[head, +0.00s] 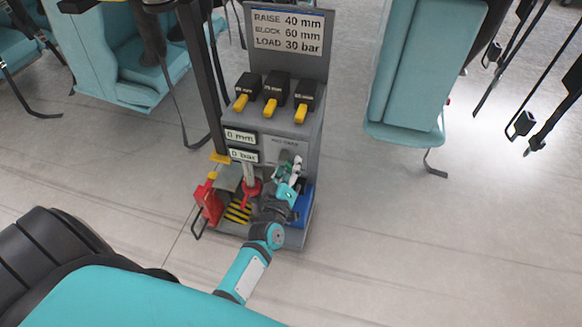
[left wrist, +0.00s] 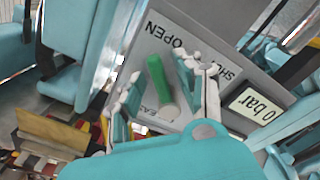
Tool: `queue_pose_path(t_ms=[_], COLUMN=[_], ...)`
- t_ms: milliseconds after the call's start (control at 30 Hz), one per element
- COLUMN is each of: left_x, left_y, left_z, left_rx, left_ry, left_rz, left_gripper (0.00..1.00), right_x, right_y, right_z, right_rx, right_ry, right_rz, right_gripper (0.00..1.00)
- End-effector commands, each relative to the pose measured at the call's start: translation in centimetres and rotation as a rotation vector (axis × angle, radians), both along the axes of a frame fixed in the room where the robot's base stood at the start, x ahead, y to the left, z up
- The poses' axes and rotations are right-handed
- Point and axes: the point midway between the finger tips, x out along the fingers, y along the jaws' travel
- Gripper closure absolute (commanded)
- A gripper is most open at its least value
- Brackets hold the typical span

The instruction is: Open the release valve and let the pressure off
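The valve is a green lever (left wrist: 158,82) on a grey panel (left wrist: 205,40) marked OPEN and SHUT, with a third label partly hidden. In the left wrist view the lever lies between the two fingers of my left gripper (left wrist: 160,95). The fingers are spread on either side of the lever, and gaps show, so I see no firm hold. In the head view my left gripper (head: 290,170) is at the front of the grey stand (head: 290,130) and hides most of the lever. The 0 bar display (head: 243,156) also shows in the left wrist view (left wrist: 257,107). My right gripper is not in view.
Black blocks with yellow fronts (head: 271,106) sit on the stand, above the 0 mm display (head: 240,136). A red jack (head: 209,200) stands lower left.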

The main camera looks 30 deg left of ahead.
Motion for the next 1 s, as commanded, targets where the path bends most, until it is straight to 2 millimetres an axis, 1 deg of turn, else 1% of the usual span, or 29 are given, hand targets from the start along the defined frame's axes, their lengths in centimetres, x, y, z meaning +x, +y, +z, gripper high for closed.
queue_pose_path(t_ms=[233,367,467,700,800,900,1000], left_x=[-0.1,-1.1,-2.8,-7.9,-9.6,-10.8,-11.4], left_y=[-0.1,-0.3,-0.7,-1.9,-2.3,-2.6,-2.8], left_z=[-0.2,-0.3,-0.4,-0.3,-0.3,-0.2,-0.2], left_rx=[0.001,0.0,0.0,0.001,0.0,0.001,0.0], left_ry=[0.005,0.007,0.009,0.008,0.007,0.005,0.004], left_rz=[-0.001,-0.002,-0.002,-0.002,-0.002,-0.001,-0.001], left_gripper=[0.64,0.64,0.64,0.64,0.64,0.64,0.64], right_x=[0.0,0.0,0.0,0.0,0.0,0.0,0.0], right_y=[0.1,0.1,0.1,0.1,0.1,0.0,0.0], right_z=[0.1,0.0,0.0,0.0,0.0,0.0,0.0], right_rx=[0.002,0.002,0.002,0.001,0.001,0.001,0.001], right_ry=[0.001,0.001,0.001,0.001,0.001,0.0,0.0], right_rz=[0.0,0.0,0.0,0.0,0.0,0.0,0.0], right_gripper=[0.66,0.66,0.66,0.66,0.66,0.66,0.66])
